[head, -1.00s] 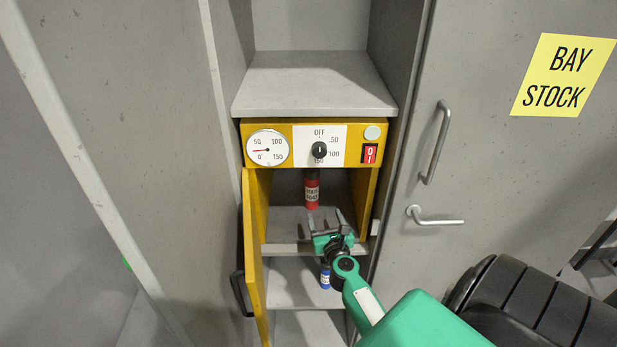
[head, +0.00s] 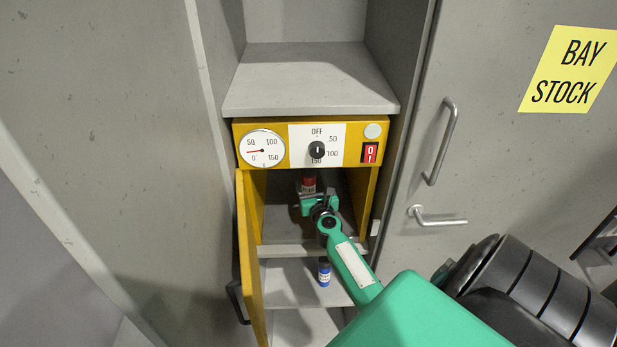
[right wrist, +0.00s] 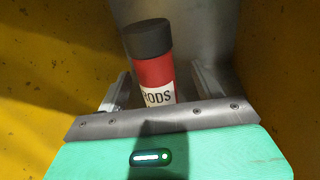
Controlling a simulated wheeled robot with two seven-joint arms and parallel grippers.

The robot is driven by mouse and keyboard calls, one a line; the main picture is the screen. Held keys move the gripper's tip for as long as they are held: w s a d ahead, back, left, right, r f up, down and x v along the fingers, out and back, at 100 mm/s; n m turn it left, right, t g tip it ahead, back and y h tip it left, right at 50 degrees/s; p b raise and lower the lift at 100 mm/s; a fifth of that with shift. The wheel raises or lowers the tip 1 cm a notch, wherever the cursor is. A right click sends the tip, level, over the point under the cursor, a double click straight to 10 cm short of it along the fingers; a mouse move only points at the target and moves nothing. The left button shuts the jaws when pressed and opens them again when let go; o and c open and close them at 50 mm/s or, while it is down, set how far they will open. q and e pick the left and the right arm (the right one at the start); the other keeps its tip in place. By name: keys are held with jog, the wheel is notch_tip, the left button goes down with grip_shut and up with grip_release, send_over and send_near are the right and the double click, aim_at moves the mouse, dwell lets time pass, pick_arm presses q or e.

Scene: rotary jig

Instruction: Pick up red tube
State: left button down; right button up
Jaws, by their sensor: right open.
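The red tube (head: 308,184) stands inside the yellow cabinet, below the control panel. In the right wrist view the red tube (right wrist: 153,80) has a dark grey cap and a white label reading "RODS". My right gripper (head: 316,197) is inside the cabinet opening, in front of the tube, and hides its lower part in the head view. In the right wrist view my right gripper (right wrist: 163,88) is open, with one finger on each side of the tube. I cannot tell whether either finger touches it. My left gripper is not in view.
The yellow cabinet (head: 377,123) has its door (head: 250,262) swung open at the left. A blue tube (head: 324,272) stands on the shelf below. The grey shelf (head: 310,85) above is bare. A grey locker with handles (head: 441,142) stands at the right.

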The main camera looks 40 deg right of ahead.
jog(key=x, duration=0.5)
jog(key=shift+w+a+f+b, duration=0.1)
jog(key=shift+a+f+b, duration=0.15)
jog(key=shift+f+b, duration=0.1)
jog(key=shift+r, duration=0.15)
jog(key=shift+c, duration=0.2)
jog(key=c, duration=1.1)
jog(key=shift+c, duration=0.6)
jog(key=shift+r, duration=0.1)
